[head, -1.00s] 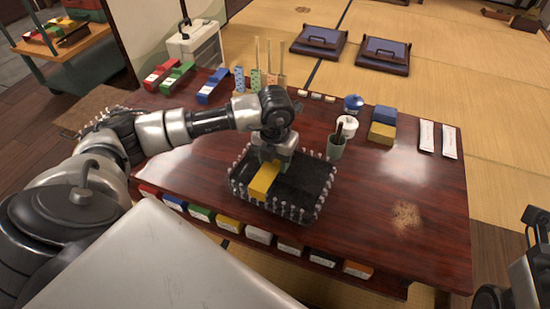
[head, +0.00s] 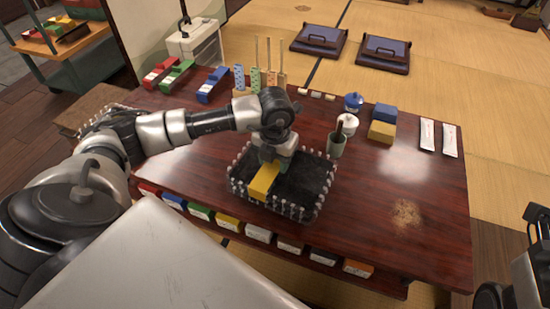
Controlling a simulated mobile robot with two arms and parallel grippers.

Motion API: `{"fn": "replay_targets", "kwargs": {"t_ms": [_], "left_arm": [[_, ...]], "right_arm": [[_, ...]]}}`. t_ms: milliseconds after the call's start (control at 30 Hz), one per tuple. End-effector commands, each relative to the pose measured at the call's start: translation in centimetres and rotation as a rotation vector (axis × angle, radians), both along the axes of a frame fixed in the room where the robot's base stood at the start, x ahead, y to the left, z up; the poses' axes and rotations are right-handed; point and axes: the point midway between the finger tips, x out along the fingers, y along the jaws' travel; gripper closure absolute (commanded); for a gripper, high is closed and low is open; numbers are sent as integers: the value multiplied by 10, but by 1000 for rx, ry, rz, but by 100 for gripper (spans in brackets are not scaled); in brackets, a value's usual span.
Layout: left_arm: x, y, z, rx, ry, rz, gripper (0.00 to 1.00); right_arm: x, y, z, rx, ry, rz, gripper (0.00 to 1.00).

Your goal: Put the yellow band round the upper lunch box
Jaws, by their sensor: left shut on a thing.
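My left gripper (head: 275,157) points down over the left half of a black tray (head: 312,187) on the table. It is shut on a yellow block-shaped piece (head: 263,182), which lies lengthwise under the fingers at the tray's left side. Whether this piece is the band alone or a box with it I cannot tell. The finger ends are partly hidden by the wrist. A blue box (head: 385,112) and a yellow box (head: 381,132) sit close together at the back right. Which one counts as the upper lunch box I cannot tell.
Upright pale pegs line the tray's rim. A dark grey-green cup (head: 336,146), a white pot (head: 347,123) and a blue pot (head: 353,102) stand behind it. Two white packets (head: 438,137) lie at the right. Coloured boxes line the front shelf (head: 229,221). The table's right front is mostly clear.

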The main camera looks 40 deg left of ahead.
Motion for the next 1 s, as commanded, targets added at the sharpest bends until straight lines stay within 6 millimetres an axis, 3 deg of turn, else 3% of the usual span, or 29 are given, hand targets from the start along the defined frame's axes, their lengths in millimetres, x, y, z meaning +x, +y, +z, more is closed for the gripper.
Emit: {"fn": "replay_targets", "kwargs": {"t_ms": [1000], "left_arm": [[0, 0, -7, 0, 0, 0, 63]], "right_arm": [[0, 0, 2, 0, -8, 0, 100]]}}
